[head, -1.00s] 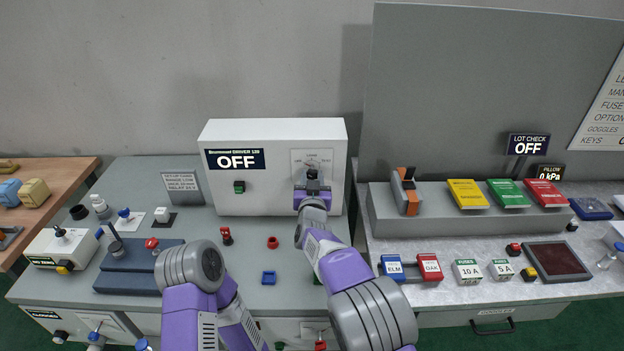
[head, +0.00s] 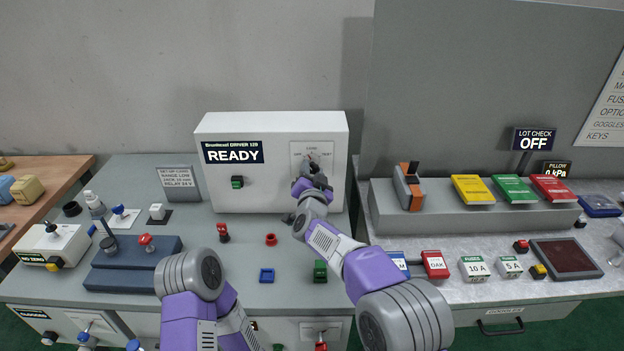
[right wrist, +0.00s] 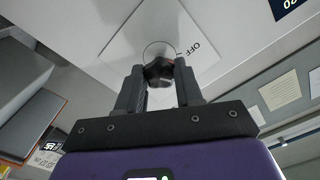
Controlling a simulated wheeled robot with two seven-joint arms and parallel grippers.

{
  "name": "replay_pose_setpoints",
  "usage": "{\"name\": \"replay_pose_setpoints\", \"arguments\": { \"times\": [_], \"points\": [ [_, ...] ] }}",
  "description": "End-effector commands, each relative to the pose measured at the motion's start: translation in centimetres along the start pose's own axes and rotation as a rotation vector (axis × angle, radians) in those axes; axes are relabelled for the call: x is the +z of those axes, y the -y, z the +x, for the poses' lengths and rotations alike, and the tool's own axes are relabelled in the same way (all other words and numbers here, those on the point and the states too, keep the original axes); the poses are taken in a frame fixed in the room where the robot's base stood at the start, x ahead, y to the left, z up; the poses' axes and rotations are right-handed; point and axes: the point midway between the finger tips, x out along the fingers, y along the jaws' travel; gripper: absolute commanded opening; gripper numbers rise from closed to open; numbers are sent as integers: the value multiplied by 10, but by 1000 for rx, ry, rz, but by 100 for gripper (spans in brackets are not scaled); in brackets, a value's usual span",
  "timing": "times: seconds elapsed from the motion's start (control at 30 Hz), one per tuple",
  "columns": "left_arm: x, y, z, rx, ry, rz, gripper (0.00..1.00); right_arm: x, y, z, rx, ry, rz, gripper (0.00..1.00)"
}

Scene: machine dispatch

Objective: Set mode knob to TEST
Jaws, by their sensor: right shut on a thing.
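The mode knob (right wrist: 159,72) is a dark knob on a pale label plate (head: 305,149) on the front of the white driver box (head: 270,132). In the right wrist view the word OFF shows beside it; in the head view its pointer is hidden behind my gripper. My right gripper (head: 314,170) is at the box front, and its fingers are shut on the knob in the right wrist view (right wrist: 160,78). The box's display (head: 233,152) reads READY. My left arm is low at the front, and its gripper is not in view.
A green button (head: 237,182) is on the box left of the knob. Red, blue and green holders stand on the bench in front. A grey shelf (head: 450,218) with coloured boxes is to the right. A blue fixture (head: 130,272) is at the left.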

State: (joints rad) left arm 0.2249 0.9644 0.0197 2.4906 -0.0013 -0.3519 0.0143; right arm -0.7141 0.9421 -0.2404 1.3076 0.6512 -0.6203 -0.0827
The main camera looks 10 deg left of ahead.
Motion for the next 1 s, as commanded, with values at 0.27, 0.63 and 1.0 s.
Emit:
{"name": "replay_pose_setpoints", "arguments": {
  "times": [0.27, 0.63, 1.0],
  "points": [
    [-1, 8, 21, 0, 0, 0, 43, 3, -2, 0, 1, 1, 267, 5],
    [-2, 16, 43, 0, 0, 0, 43, 2, -2, 0, 1, 0, 618, 5],
    [-3, 24, 64, 0, 0, 0, 43, 2, -2, 0, 1, 0, 970, 5]
  ]
}}
